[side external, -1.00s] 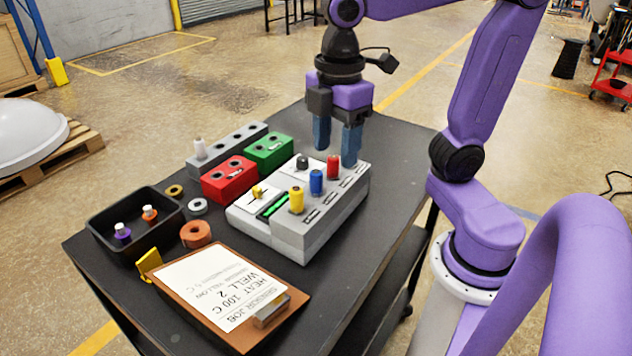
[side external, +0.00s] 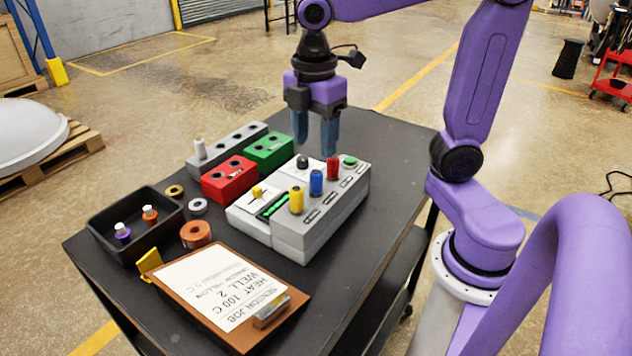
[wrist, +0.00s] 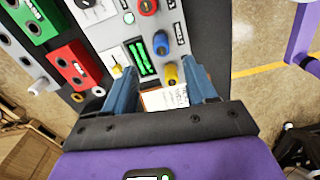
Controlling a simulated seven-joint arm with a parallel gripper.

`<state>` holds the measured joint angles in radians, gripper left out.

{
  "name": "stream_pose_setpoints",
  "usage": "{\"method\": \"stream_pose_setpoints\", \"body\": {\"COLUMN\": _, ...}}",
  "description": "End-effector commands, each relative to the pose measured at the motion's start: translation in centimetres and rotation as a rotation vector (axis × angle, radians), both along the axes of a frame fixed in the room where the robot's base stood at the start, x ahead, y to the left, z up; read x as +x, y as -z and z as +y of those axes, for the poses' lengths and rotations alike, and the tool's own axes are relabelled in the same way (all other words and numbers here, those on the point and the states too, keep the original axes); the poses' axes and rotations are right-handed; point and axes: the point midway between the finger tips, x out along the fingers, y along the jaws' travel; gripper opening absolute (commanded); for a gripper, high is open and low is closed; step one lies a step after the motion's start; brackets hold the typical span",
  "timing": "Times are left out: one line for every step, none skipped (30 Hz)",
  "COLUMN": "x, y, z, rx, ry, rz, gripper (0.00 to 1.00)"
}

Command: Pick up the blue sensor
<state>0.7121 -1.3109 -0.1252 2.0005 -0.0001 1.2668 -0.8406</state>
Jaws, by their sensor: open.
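The blue sensor (side external: 316,182) stands upright on the grey console (side external: 318,228), between a yellow sensor (side external: 296,200) and a red sensor (side external: 333,168).
Red (side external: 228,179) and green (side external: 269,151) blocks with holes stand left of the console, before a long grey block (side external: 232,145). A black tray (side external: 103,216) holds two small bottles. A clipboard (side external: 185,265) lies in front. The table's right strip is clear.

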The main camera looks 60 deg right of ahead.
Motion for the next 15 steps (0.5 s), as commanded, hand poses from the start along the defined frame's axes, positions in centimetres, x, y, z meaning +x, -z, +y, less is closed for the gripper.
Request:
{"method": "stream_pose_setpoints", "body": {"x": -0.1, "y": 0.9, "z": -0.1, "rx": -0.003, "ry": 0.001, "rz": 0.003, "gripper": 0.56}}
{"method": "stream_pose_setpoints", "body": {"x": -0.1, "y": 1.4, "z": -0.1, "rx": -0.002, "ry": 0.001, "rz": 0.004, "gripper": 0.56}}
{"method": "stream_pose_setpoints", "body": {"x": -0.1, "y": 1.9, "z": -0.1, "rx": -0.002, "ry": 0.0, "rz": 0.004, "gripper": 0.56}}
{"method": "stream_pose_setpoints", "body": {"x": -0.1, "y": 2.3, "z": 0.0, "rx": -0.002, "ry": 0.0, "rz": 0.003, "gripper": 0.56}}
{"method": "stream_pose_setpoints", "body": {"x": -0.1, "y": 2.6, "z": 0.0, "rx": -0.002, "ry": 0.0, "rz": 0.003, "gripper": 0.56}}
{"method": "stream_pose_setpoints", "body": {"x": -0.1, "y": 2.9, "z": 0.0, "rx": -0.002, "ry": 0.0, "rz": 0.002, "gripper": 0.56}}
{"method": "stream_pose_setpoints", "body": {"x": 0.0, "y": 3.0, "z": 0.0, "rx": -0.001, "ry": 0.001, "rz": 0.001, "gripper": 0.56}}
{"method": "stream_pose_setpoints", "body": {"x": 0.0, "y": 3.2, "z": 0.0, "rx": -0.001, "ry": 0.001, "rz": 0.001, "gripper": 0.56}}
{"method": "stream_pose_setpoints", "body": {"x": 0.0, "y": 3.3, "z": 0.0, "rx": -0.001, "ry": 0.0, "rz": 0.001, "gripper": 0.56}}
{"method": "stream_pose_setpoints", "body": {"x": -0.1, "y": 3.5, "z": 0.0, "rx": -0.001, "ry": 0.0, "rz": 0.001, "gripper": 0.56}}
{"method": "stream_pose_setpoints", "body": {"x": -0.1, "y": 3.6, "z": 0.0, "rx": -0.001, "ry": 0.0, "rz": 0.001, "gripper": 0.56}}
{"method": "stream_pose_setpoints", "body": {"x": -0.1, "y": 4.0, "z": 0.0, "rx": -0.002, "ry": 0.0, "rz": 0.002, "gripper": 0.56}}
{"method": "stream_pose_setpoints", "body": {"x": -0.2, "y": 4.3, "z": -0.1, "rx": -0.003, "ry": 0.0, "rz": 0.003, "gripper": 0.56}}
{"method": "stream_pose_setpoints", "body": {"x": -0.2, "y": 4.7, "z": -0.1, "rx": -0.002, "ry": 0.0, "rz": 0.003, "gripper": 0.56}}
{"method": "stream_pose_setpoints", "body": {"x": -0.3, "y": 5.3, "z": -0.1, "rx": -0.002, "ry": 0.0, "rz": 0.004, "gripper": 0.56}}
